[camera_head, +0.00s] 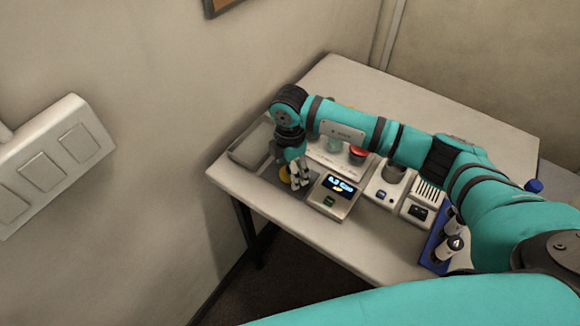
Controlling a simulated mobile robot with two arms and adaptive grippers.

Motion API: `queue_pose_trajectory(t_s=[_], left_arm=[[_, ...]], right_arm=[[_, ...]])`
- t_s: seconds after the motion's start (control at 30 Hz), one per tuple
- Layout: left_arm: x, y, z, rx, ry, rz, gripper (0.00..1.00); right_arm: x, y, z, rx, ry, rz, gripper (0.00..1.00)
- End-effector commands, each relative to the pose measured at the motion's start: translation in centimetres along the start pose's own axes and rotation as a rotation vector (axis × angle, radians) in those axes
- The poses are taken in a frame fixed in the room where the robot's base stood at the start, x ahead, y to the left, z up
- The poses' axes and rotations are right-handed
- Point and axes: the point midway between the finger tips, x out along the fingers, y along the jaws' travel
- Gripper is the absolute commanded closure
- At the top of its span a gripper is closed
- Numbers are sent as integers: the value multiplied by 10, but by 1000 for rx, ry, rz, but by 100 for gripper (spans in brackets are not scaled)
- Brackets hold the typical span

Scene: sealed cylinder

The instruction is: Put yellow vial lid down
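A small yellow piece (285,173), which looks like the vial lid, shows at the left side of the table. My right arm reaches in from the right, and its gripper (299,183) points down close beside the yellow piece on its right. Whether the fingers touch or hold the piece is too small to tell. My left gripper is not in view.
A scale with a lit display (334,193) stands just right of the gripper. A grey tray (252,152) lies to the left. A red-topped item (357,154), a blue rack with vials (437,247) and small devices stand further right. The table's front strip is clear.

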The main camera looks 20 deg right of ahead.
Motion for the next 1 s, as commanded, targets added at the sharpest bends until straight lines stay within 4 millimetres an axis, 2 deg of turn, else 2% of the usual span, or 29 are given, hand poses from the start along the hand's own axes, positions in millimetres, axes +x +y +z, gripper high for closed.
queue_pose_trajectory(t_s=[0.3,0.37,0.47,0.8,1.0], left_arm=[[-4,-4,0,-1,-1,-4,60],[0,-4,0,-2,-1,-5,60],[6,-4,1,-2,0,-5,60],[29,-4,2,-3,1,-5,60],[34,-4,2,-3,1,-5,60]], right_arm=[[-5,0,0,0,0,0,26],[-8,1,0,0,0,2,26],[-21,1,0,0,0,4,26],[-92,1,0,0,0,4,26],[-117,0,0,-1,0,2,26]])
